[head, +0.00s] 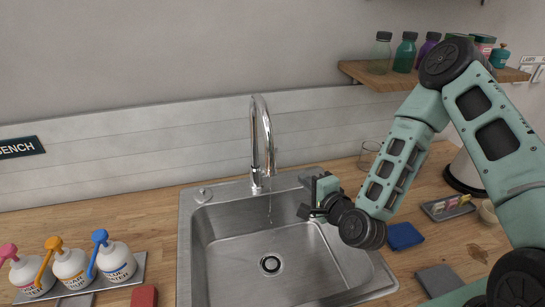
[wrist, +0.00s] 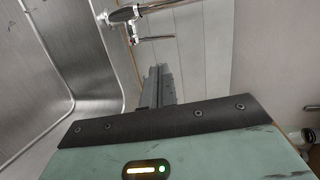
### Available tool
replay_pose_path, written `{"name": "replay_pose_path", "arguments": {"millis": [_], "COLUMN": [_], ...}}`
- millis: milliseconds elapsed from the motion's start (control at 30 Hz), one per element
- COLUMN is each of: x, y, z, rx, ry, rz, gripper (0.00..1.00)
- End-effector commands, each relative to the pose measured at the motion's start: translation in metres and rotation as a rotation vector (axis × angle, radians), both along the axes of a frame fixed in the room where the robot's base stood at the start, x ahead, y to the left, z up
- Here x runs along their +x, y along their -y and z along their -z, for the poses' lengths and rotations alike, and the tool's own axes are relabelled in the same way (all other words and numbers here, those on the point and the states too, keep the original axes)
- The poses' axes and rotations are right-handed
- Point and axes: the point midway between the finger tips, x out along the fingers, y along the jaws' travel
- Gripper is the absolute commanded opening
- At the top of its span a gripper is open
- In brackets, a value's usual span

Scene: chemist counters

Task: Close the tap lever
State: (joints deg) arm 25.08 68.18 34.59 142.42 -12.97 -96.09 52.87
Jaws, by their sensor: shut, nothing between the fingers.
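The chrome tap (head: 254,145) stands upright at the back of the sink, its tall curved spout hooking forward. A thin trickle of water (head: 270,210) shows below the spout. The tap also shows at the top of the wrist view (wrist: 130,13). A thin chrome rod that looks like the tap lever (wrist: 157,38) sticks out from its body there; in the head view the lever is too small to make out clearly. My gripper (head: 303,211) is shut and empty, over the sink's back right, to the right of the tap and apart from it. Its fingers (wrist: 158,85) point toward the tap.
The steel sink (head: 225,245) is empty around its drain. Several pump bottles (head: 70,265) stand at the left. A clear glass (head: 369,154) and a blue sponge-like block (head: 404,236) are at the right. A wooden shelf (head: 375,77) with jars hangs above.

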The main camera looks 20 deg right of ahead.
Motion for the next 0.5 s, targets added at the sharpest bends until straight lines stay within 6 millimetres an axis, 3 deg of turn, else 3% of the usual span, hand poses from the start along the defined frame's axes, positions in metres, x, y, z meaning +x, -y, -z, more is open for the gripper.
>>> {"name": "replay_pose_path", "arguments": {"millis": [500], "x": [0.019], "y": [0.0], "z": [0.006], "rx": [0.0], "ry": [0.009], "rz": [0.003], "gripper": [0.0]}}
